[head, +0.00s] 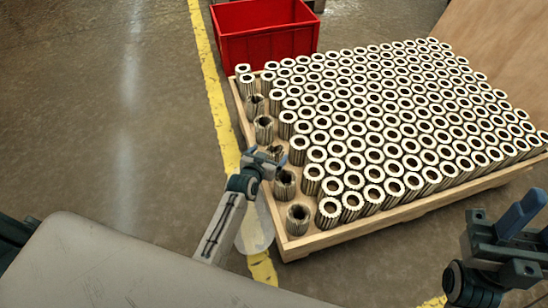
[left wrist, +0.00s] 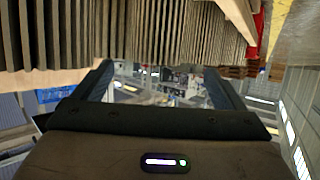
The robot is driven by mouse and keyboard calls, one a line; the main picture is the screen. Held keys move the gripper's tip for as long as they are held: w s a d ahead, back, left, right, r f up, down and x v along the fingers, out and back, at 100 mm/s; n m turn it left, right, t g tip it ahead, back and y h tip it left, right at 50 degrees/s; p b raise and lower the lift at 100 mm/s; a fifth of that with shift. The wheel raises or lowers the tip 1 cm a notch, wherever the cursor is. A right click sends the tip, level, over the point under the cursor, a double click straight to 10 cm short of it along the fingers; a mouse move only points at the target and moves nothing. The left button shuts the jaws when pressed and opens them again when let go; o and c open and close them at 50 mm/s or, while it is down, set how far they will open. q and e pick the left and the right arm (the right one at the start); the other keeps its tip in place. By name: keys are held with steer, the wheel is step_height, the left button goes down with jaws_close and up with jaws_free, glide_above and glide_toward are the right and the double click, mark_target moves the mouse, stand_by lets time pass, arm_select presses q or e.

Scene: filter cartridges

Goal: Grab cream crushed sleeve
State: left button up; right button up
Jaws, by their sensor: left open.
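Several brownish-cream sleeves with ragged, dented tops stand along the left edge of the pallet in the head view, one nearer the front (head: 298,219) and one farther back (head: 263,128). Another such sleeve (head: 275,152) is partly hidden by my left gripper (head: 267,158). The left gripper is open, its fingertips at either side of that sleeve's top; whether they touch it I cannot tell. In the left wrist view, the open fingers (left wrist: 158,88) show background between them, with pleated sleeve walls (left wrist: 150,35) above. My right gripper (head: 521,222) is at the lower right, away from the sleeves.
Dense rows of white-topped pleated cartridges (head: 375,130) fill the wooden pallet tray (head: 375,222). A red crate (head: 265,48) stands behind its left corner. A yellow floor line (head: 215,90) runs along the left side. The floor farther left is clear.

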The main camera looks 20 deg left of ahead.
arm_select(q)
steer(key=x, duration=0.2)
steer(key=shift+w+d+f+b, duration=0.1)
steer(key=shift+w+f+b, duration=0.05)
steer(key=shift+w+b, duration=0.2)
steer(key=c, duration=1.3)
